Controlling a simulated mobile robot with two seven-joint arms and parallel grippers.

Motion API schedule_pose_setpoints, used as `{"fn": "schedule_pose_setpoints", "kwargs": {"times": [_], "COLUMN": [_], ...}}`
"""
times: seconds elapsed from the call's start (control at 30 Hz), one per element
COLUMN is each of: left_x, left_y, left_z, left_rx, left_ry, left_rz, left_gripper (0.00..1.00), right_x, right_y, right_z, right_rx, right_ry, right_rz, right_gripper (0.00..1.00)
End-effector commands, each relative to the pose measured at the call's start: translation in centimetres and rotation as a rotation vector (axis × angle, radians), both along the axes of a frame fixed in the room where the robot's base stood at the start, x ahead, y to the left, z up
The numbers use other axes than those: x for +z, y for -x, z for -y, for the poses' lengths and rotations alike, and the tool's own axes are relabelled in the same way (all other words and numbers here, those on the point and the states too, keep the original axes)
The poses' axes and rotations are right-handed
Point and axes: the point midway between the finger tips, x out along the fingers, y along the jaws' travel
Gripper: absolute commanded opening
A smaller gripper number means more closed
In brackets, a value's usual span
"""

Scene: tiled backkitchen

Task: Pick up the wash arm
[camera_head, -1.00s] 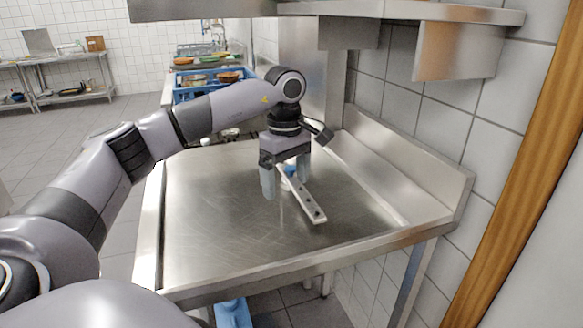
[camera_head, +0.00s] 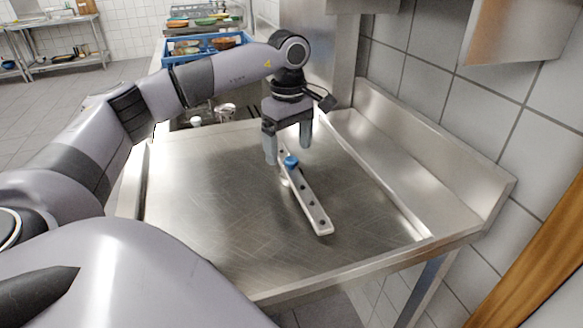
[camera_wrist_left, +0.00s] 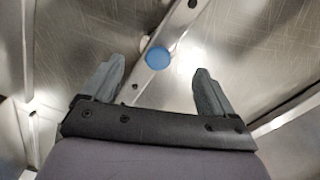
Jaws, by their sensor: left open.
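The wash arm (camera_head: 312,204) is a long pale bar with dark holes and a blue round cap, lying on the steel worktop. It also shows in the left wrist view (camera_wrist_left: 178,22), running diagonally, with the blue cap (camera_wrist_left: 158,58) near the picture's middle. My left gripper (camera_head: 288,158) is open at the far end of the bar. In the left wrist view its two fingers (camera_wrist_left: 158,88) are apart, one on each side of the bar, with the cap between and beyond them. Whether the fingers touch the bar is unclear. My right gripper is out of view.
The steel worktop (camera_head: 210,200) is otherwise bare, with a raised splashback (camera_head: 420,165) along the right side by the tiled wall. A blue crate (camera_head: 186,50) with dishes stands behind. A steel shelf hangs at the upper right.

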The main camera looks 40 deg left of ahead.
Motion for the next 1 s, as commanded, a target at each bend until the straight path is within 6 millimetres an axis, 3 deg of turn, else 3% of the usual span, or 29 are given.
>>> {"fn": "schedule_pose_setpoints", "kwargs": {"times": [0.33, 0.63, 0.67, 0.87, 0.9, 1.0], "left_x": [-4.8, -5.4, -5.4, -5.4, -5.3, -5.3], "left_y": [-0.3, -0.3, -0.3, -0.3, -0.3, -0.3], "left_z": [0.4, 0.4, 0.4, 0.4, 0.4, 0.4], "left_rx": [0.001, 0.001, 0.001, 0.001, 0.001, 0.001], "left_ry": [-0.001, 0.0, 0.0, 0.0, 0.0, 0.0], "left_rz": [-0.002, 0.0, 0.0, 0.0, 0.002, 0.002], "left_gripper": [0.87, 0.87, 0.83, 0.18, 0.14, 0.14], "right_x": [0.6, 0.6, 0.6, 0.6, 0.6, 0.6], "right_y": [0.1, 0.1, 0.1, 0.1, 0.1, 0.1], "right_z": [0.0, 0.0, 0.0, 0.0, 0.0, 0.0], "right_rx": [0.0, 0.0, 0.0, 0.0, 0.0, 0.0], "right_ry": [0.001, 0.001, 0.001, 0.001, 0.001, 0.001], "right_rz": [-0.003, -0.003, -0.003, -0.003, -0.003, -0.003], "right_gripper": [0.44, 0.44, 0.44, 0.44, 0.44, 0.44]}}
